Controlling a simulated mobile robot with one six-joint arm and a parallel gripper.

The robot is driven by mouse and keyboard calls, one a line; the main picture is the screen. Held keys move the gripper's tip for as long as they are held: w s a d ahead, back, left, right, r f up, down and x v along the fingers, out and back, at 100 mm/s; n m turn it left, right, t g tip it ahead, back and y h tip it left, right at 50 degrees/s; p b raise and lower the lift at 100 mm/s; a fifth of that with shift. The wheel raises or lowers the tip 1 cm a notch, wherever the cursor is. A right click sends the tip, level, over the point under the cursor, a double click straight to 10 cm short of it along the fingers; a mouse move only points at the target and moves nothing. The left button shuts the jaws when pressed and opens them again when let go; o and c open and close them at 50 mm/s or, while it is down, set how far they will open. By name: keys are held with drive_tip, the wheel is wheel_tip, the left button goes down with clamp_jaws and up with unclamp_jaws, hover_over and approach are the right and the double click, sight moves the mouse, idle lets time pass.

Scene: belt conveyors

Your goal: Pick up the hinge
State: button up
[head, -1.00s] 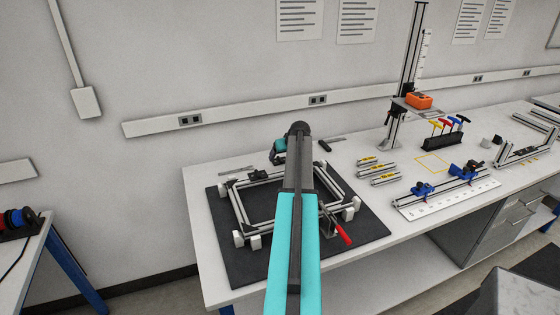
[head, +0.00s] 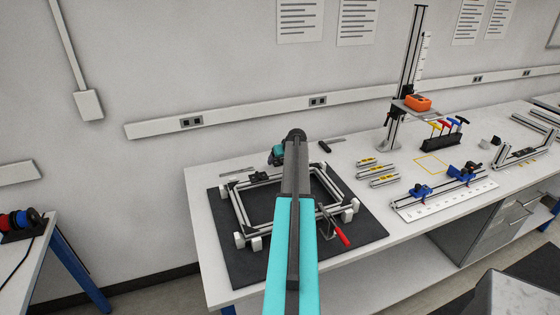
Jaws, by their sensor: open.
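I cannot make out the hinge for certain. A small dark piece (head: 258,177) sits at the back rail of a square aluminium-profile frame (head: 239,213), but it is too small to name. The frame lies on a dark mat (head: 220,266) on the bench. My teal and dark grey arm reaches over the middle of the frame and covers part of it. A teal wrist part of mine shows just left of the arm's far end, beyond the frame's back rail. The jaws of my gripper are hidden behind the arm.
A red-handled clamp (head: 341,238) stands at the frame's right front. To the right are several yellow-labelled profiles (head: 376,171), a ruler fixture with blue clamps (head: 445,191), a hex-key stand (head: 441,143) and a tall column (head: 407,75). A wall closes off the back.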

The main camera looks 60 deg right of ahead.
sight(282, 162)
drive_tip(key=shift+w+d+f, duration=0.1)
drive_tip(key=shift+w+f, duration=0.05)
drive_tip(key=shift+f, duration=0.15)
idle(0.4)
drive_tip(key=c, duration=1.2)
drive_tip(key=shift+o, duration=0.2)
drive_tip(key=shift+r, duration=0.15)
wheel_tip(282, 162, up, 10)
drive_tip(key=b, duration=0.3)
drive_tip(key=shift+b, duration=0.35)
